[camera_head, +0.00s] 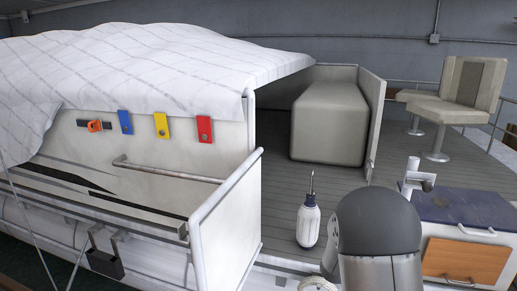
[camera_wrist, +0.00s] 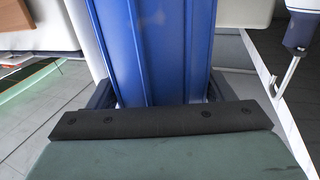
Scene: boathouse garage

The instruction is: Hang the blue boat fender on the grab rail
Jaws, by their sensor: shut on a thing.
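A blue ribbed body, which looks like the blue boat fender (camera_wrist: 150,45), fills the middle of the wrist view. My gripper (camera_wrist: 160,93) is shut on it, with dark fingers at its left and right sides. The fender's ends are out of that view, and I do not see it in the head view. A pale horizontal grab rail (camera_head: 165,172) runs along the cream panel at left in the head view, below the coloured tags. No fender shows on the rail, and the held fender is not seen touching it.
A white, blue-topped fender with a hook (camera_head: 308,222) stands on the deck; it also shows in the wrist view (camera_wrist: 300,30). A white panel (camera_head: 226,225) stands by the rail's right end. A cover (camera_head: 150,65) hangs above the rail. A blue-topped cabinet (camera_head: 465,208) is at right.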

